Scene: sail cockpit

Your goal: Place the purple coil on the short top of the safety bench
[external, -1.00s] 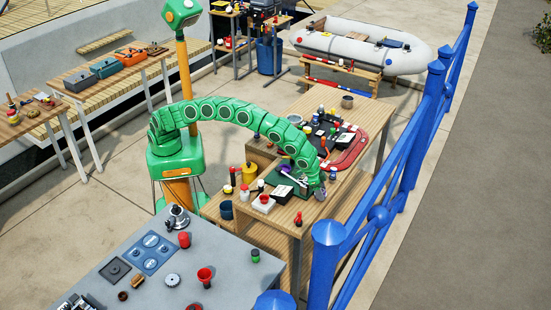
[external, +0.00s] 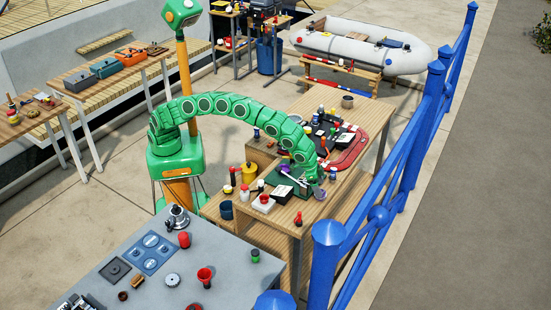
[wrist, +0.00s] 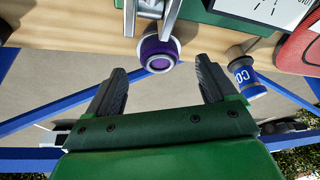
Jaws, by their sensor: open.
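The purple coil (wrist: 160,53) shows in the wrist view, a round purple ring with a pale rim near the edge of a wooden top. My gripper (wrist: 160,80) is open and empty, its two dark fingers spread apart with the coil just beyond the gap between their tips. In the external view my gripper (external: 315,180) is low over the near right end of the wooden safety bench (external: 312,212). My arm and small clutter hide much there. The bench has a long top and a shorter part reaching left (external: 236,225).
A blue and white can (wrist: 243,75) stands right of the coil, close to my right finger. Metal bars touch or overlap the coil's upper side. A blue railing (external: 385,215) runs along the right.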

